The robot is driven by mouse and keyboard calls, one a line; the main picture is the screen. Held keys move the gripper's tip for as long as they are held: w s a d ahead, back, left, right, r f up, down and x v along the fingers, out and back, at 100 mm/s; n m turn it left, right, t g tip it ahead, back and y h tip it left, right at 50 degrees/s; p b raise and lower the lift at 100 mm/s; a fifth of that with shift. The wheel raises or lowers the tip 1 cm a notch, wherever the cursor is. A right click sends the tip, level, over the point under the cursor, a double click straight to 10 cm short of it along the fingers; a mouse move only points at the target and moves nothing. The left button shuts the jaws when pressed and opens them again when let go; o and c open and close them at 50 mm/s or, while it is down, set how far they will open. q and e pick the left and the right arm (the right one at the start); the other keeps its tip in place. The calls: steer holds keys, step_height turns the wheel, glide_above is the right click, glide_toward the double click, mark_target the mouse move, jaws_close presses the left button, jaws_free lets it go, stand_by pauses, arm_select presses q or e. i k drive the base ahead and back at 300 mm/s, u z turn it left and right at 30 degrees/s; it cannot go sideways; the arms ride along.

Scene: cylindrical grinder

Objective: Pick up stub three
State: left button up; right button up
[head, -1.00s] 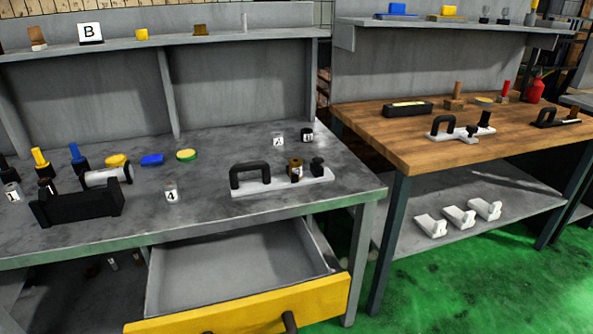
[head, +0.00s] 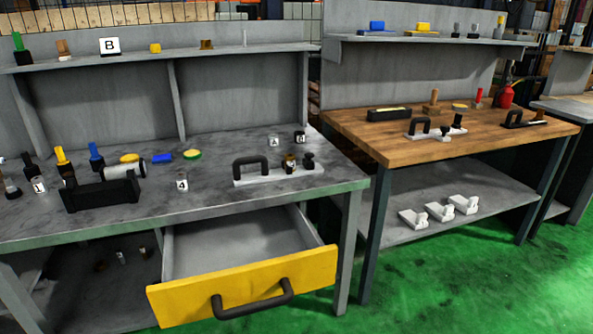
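No stub can be read clearly as number three. On the grey bench, a small white stub marked 4 (head: 181,183) stands near the middle. A stub marked 1 (head: 38,185) stands at the left. Two small labelled stubs stand at the back right, a light one (head: 275,144) and a dark-topped one (head: 299,138); their marks are too small to read. A brass piece with a label (head: 289,163) sits on the white fixture (head: 255,178) with a black handle. Neither of my grippers is in view.
A yellow-fronted drawer (head: 245,285) hangs open and empty below the bench (head: 240,200). Small pieces (head: 121,258) lie on the lower shelf. A wooden table (head: 400,150) stands right. Green floor (head: 440,290) is clear in front.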

mark_target(290, 158)
steer(key=z, duration=0.65)
steer(key=i, duration=0.8)
steer(key=u, duration=1.5)
